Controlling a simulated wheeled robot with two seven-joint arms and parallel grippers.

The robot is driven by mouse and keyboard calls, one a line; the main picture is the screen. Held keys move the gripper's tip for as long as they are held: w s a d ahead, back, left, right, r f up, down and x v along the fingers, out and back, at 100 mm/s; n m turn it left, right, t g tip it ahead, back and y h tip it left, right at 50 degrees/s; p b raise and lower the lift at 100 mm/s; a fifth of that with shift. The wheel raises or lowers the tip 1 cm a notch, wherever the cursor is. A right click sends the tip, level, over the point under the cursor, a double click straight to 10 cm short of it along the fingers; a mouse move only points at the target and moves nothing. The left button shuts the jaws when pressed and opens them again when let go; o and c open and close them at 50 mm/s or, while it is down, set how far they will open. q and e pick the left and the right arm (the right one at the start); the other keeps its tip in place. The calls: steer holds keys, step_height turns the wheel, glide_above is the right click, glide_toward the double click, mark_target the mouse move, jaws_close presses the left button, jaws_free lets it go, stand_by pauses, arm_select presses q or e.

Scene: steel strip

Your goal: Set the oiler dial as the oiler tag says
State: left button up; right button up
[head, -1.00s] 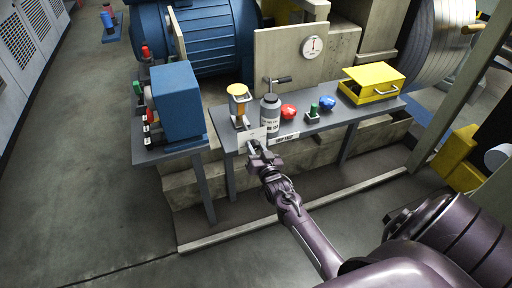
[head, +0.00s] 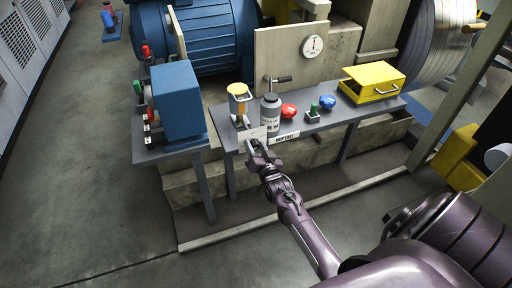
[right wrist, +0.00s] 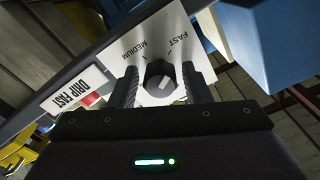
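The oiler (head: 239,100) with its amber cup stands at the left part of the bench. Its white dial plate (head: 252,135) hangs at the front edge. In the right wrist view the plate (right wrist: 150,42) reads MEDIUM and FAST. The dark dial knob (right wrist: 160,80) carries a light mark. The oiler tag (head: 285,138) reads DRIP FAST and also shows in the right wrist view (right wrist: 75,90). My right gripper (head: 256,147) is at the plate, its fingers (right wrist: 160,86) on either side of the knob with seemingly narrow gaps. My left gripper is out of view.
A yellow box (head: 372,80) is at the bench's right end. A blue machine (head: 177,100) stands left.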

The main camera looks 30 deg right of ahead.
steer(key=shift+o, duration=0.5)
steer(key=shift+s+a, duration=0.1)
steer(key=shift+s, duration=0.25)
steer(key=v, duration=0.7)
